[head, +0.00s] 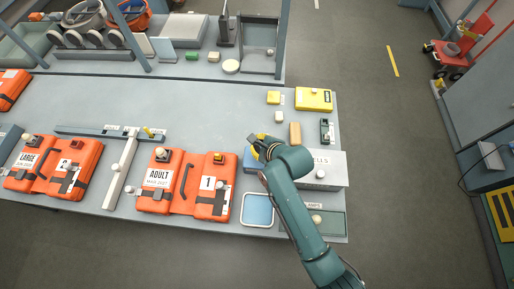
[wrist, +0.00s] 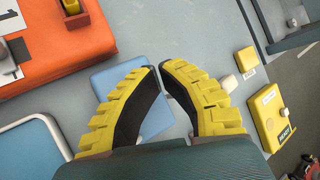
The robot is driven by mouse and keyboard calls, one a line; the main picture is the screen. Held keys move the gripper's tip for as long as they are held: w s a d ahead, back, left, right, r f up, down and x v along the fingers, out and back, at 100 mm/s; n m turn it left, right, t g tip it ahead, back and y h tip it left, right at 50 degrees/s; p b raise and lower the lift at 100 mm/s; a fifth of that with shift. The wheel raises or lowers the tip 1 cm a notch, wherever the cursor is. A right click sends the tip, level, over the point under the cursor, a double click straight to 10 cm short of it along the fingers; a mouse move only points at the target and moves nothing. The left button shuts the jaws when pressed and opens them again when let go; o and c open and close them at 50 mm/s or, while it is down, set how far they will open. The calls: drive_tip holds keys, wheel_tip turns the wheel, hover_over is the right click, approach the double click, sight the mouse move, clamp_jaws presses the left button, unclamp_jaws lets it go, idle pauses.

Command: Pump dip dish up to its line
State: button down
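In the head view my gripper (head: 258,142) is over the blue thing. No line or pump is readable.
The orange ADULT case (head: 160,178) stands left of the dish. A white box (head: 322,170) and a tray (head: 335,222) are at the right, partly behind my arm. A yellow box (head: 314,99) and small blocks lie behind. The table's middle back is clear.

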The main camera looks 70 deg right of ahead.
drive_tip(key=shift+f, duration=0.1)
drive_tip(key=shift+f, duration=0.35)
drive_tip(key=shift+f+b, duration=0.45)
drive_tip(key=shift+f, duration=0.7)
idle(1.2)
drive_tip(key=shift+r+p, duration=1.55)
wheel_tip(320, 180, up, 5)
drive_tip(key=p, duration=0.5)
drive_tip(key=shift+r, duration=0.15)
